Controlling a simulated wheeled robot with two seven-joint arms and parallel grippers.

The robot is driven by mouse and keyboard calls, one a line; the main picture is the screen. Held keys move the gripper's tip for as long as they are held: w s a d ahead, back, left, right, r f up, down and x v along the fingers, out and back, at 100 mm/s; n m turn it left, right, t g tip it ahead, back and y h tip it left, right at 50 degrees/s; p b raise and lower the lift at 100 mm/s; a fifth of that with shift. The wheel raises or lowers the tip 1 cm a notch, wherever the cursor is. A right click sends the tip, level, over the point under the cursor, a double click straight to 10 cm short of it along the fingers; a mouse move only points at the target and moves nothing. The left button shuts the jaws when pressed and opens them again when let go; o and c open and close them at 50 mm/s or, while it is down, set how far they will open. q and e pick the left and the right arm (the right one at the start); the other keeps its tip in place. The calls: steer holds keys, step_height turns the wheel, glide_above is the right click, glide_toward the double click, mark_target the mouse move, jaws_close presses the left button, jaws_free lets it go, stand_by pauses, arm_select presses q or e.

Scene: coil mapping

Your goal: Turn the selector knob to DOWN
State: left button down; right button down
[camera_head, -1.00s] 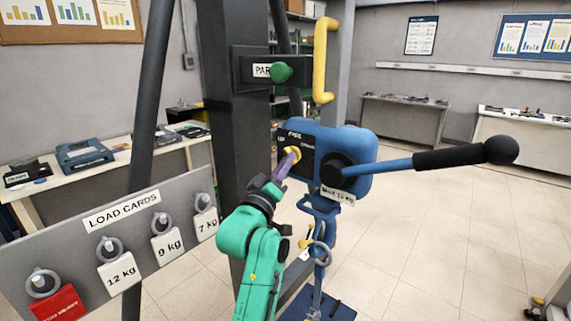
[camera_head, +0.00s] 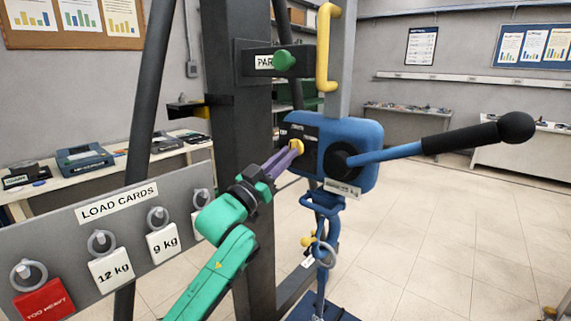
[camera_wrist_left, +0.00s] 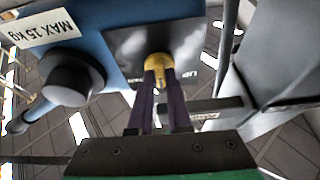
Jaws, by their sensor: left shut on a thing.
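The yellow selector knob (camera_head: 297,146) sits on a dark plate on the blue hoist box (camera_head: 360,135). In the left wrist view the knob (camera_wrist_left: 158,64) is at the top middle, between the two purple fingertips. My left gripper (camera_head: 290,152) reaches it from the lower left and is shut on it. The fingers hide part of the knob, and the lettering on the plate (camera_wrist_left: 195,45) is too small or cut off to read for certain. I cannot tell which position the knob points to. My right gripper is not in view.
A blue lever with a black grip (camera_head: 460,140) sticks out to the right of the box. A dark column (camera_head: 232,120) with a green knob (camera_head: 283,60) stands behind my arm. A LOAD CARDS board (camera_head: 70,240) is at the lower left. A yellow handle (camera_head: 325,50) rises above.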

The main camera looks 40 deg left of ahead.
arm_select(q)
steer(key=m+h, duration=0.1)
steer(key=m, duration=0.2)
steer(key=m+h+p, duration=0.1)
steer(key=m, duration=0.1)
steer(key=m+g+h+p, duration=0.1)
steer(key=m+h, duration=0.1)
steer(key=m, duration=0.1)
steer(key=shift+a+r+m, duration=0.3)
steer(key=shift+r, duration=0.05)
steer(key=shift+m+g+h+p, duration=0.4)
steer(key=shift+m+h+p, duration=0.2)
steer(key=shift+m+p, duration=0.4)
steer(key=shift+f, duration=0.1)
steer(key=c, duration=0.9)
jaws_free()
steer(key=shift+o, duration=0.2)
steer(key=shift+w+f, duration=0.1)
